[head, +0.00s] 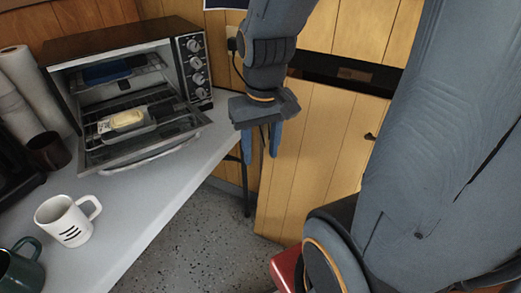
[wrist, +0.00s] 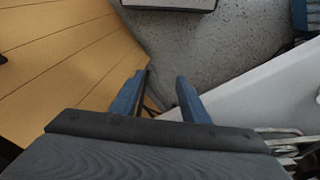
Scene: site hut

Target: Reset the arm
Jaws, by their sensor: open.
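My gripper (head: 260,143) hangs from my arm in the head view, fingers pointing down, to the right of the counter's edge. The two blue fingers are apart with nothing between them. The wrist view also shows my gripper (wrist: 160,88) open and empty, above the speckled floor and beside the white counter.
The toaster oven (head: 122,46) stands on the white counter (head: 160,215) with its door (head: 150,158) open. A white mug (head: 66,221), a green mug (head: 20,268) and a dark cup (head: 48,152) stand nearby. Wooden panelling (head: 320,150) is behind.

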